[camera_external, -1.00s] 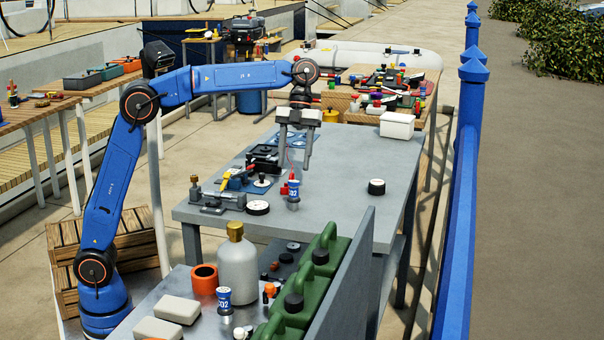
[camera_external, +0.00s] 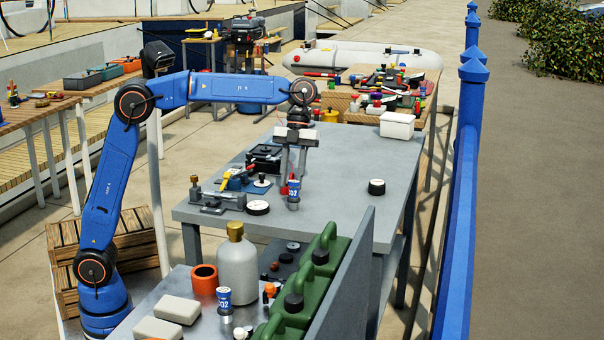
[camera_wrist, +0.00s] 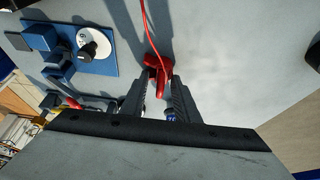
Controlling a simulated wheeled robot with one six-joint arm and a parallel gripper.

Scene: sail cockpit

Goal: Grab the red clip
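The red clip (camera_wrist: 157,74) lies on the grey table between the tips of my gripper (camera_wrist: 158,83) in the wrist view, with a thin red cord running up from it. My fingers stand apart on either side of it, pointing down. I cannot tell whether either finger touches it. In the external view my gripper (camera_external: 293,178) is low over the middle of the table, and a small red part of the clip (camera_external: 284,190) shows beside the blue-topped CO2 cartridge (camera_external: 293,197). The fingers hide part of the clip there.
The CO2 cartridge stands close to my fingers. A black knob (camera_external: 376,187) is to the right, with clear tabletop between.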

